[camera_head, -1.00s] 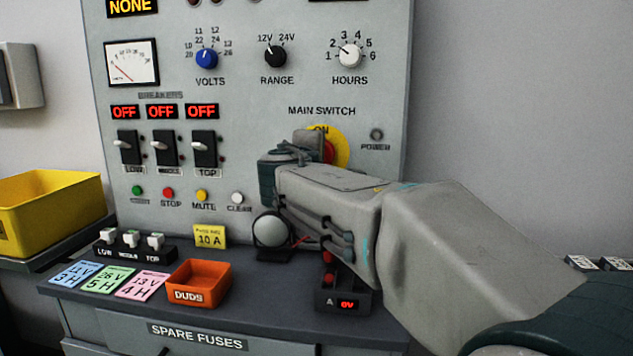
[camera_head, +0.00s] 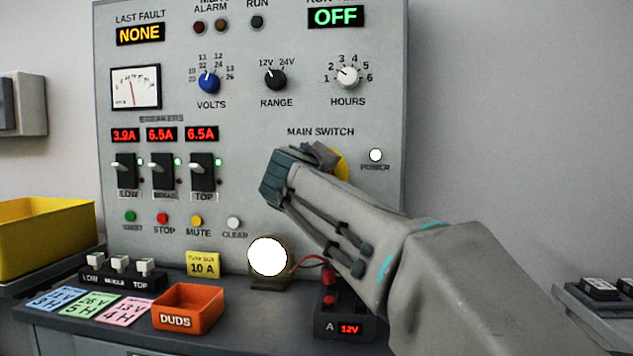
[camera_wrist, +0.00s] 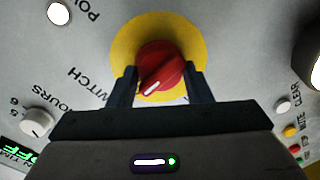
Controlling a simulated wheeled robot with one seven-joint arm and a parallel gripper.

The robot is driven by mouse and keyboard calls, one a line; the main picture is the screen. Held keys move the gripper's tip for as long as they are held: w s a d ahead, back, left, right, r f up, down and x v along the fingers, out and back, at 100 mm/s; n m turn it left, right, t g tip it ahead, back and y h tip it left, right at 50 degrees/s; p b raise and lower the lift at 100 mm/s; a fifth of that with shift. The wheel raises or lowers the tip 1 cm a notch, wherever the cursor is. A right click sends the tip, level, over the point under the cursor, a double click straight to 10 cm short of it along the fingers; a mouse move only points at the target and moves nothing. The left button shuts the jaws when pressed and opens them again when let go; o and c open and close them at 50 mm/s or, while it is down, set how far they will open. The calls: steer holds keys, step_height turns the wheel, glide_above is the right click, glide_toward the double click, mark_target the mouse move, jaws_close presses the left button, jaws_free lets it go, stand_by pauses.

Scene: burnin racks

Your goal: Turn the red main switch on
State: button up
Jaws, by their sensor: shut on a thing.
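The red main switch (camera_wrist: 161,70) is a round knob with a white pointer mark on a yellow disc (camera_wrist: 127,45), seen in the wrist view. My gripper (camera_wrist: 163,78) has one finger on each side of the knob and is shut on it. In the head view my gripper (camera_head: 318,158) and wrist cover the knob, and only an edge of the yellow disc (camera_head: 341,166) shows under the MAIN SWITCH label. The POWER lamp (camera_head: 375,155) to its right is lit white.
Breaker displays (camera_head: 161,134) read 3.9A, 6.5A and 6.5A. A white round lamp (camera_head: 267,257) glows below my arm, beside a small meter (camera_head: 347,328) showing 12V. An orange DUDS tray (camera_head: 188,308) and a yellow bin (camera_head: 45,240) stand at left.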

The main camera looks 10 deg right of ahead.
steer(key=shift+d+f, duration=0.1)
steer(key=o, duration=1)
steer(key=p+v, duration=0.1)
steer(key=v, duration=1.2)
steer(key=shift+s, duration=0.4)
steer(key=shift+p, duration=0.45)
